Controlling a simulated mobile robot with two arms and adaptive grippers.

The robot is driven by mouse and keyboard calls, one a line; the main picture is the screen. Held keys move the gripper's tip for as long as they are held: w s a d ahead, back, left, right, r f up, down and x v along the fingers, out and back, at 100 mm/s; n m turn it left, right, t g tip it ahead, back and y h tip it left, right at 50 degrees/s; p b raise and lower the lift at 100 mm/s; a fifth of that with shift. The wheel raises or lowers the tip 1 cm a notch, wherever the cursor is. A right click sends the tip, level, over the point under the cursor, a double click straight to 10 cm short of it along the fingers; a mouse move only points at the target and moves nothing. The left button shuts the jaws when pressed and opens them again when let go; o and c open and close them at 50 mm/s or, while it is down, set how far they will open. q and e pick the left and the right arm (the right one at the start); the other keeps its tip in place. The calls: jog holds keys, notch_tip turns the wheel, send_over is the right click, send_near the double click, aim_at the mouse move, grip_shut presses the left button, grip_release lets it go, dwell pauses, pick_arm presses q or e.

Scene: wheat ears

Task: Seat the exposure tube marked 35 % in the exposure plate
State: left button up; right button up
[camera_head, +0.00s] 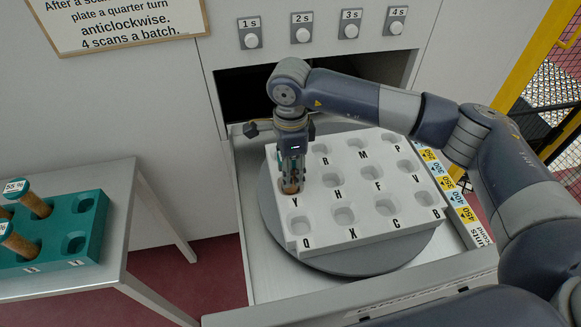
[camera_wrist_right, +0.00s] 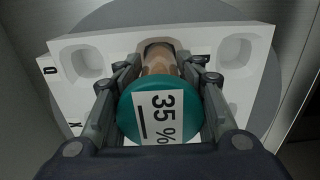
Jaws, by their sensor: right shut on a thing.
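The exposure tube marked 35 % (camera_wrist_right: 160,112) has a teal cap with a white label and a brown body. My right gripper (camera_head: 291,172) is shut on it, its fingers on both sides of the cap in the right wrist view. The tube's brown lower part (camera_head: 290,187) is at the well by letter Y in the white exposure plate (camera_head: 330,240). Its lower end appears to be in that well; how deep is hidden. The tube looks about upright. The plate's other visible wells look empty. My left gripper is not in view.
The plate lies on a grey round turntable (camera_head: 370,262) in an open drawer (camera_head: 245,270). A teal rack (camera_head: 85,245) with several tubes, one marked 55 %, stands on a side table (camera_head: 125,205) at left. Buttons and a sign are on the wall behind.

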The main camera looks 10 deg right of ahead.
jog(key=shift+f, duration=0.2)
jog(key=o, duration=1.3)
jog(key=shift+c, duration=0.2)
notch_tip(320, 180, up, 12)
